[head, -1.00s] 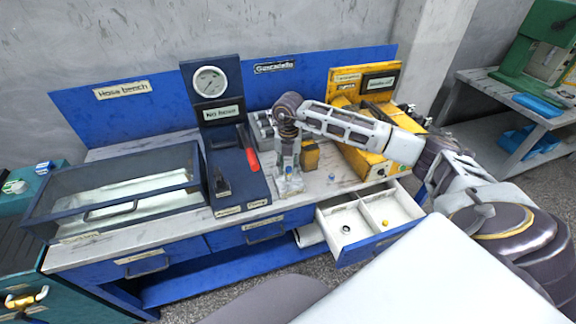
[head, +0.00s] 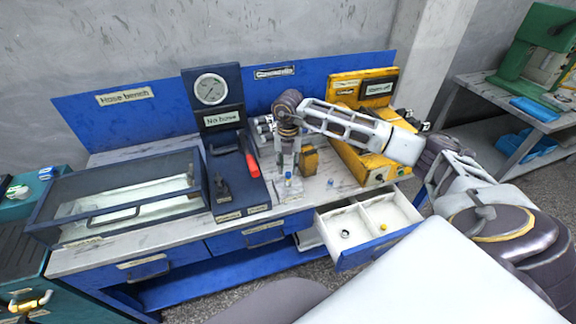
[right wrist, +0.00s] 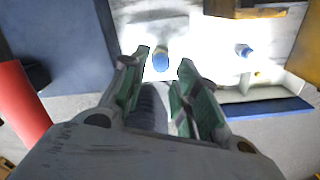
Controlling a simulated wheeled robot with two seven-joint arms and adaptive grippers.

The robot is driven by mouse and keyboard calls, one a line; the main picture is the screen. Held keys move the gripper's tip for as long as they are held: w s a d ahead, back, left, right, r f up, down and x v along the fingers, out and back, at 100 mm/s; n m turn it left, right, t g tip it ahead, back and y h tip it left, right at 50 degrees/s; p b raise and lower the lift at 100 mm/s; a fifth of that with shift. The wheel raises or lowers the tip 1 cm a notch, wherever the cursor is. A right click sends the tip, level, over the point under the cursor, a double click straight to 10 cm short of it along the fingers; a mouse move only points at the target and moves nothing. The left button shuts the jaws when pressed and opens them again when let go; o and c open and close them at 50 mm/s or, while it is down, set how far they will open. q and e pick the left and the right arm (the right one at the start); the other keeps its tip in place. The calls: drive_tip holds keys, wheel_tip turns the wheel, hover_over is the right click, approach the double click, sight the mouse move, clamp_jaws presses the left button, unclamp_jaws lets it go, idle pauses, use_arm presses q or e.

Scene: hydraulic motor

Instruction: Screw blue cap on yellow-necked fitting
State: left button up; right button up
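My right gripper (head: 289,170) points down over the bench top, its fingers apart. In the right wrist view its green-padded fingertips (right wrist: 160,82) are spread with a gap between them. A small blue-topped piece (right wrist: 160,60) stands just beyond the fingertips; in the head view it shows as a small blue spot (head: 288,175) between or behind the fingers. A second small blue-topped piece (right wrist: 242,50) is on the bench to the right, also in the head view (head: 330,183). A small yellow piece (head: 384,226) lies in the open drawer. No yellow neck is clear on either blue-topped piece.
The open drawer (head: 362,214) juts out at the front and also holds a small dark ring (head: 345,234). A gauge stand (head: 212,100) with a red handle (head: 253,165) is left of my gripper. A yellow machine (head: 365,160) is to the right, a glass-lidded tank (head: 115,195) far left.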

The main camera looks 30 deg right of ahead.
drive_tip(key=shift+r, duration=0.2)
drive_tip(key=shift+o, duration=0.3)
drive_tip(key=o, duration=0.5)
drive_tip(key=shift+r, duration=0.1)
wheel_tip(320, 180, up, 6)
drive_tip(key=p, duration=0.3)
drive_tip(key=shift+p, duration=0.3)
idle(0.4)
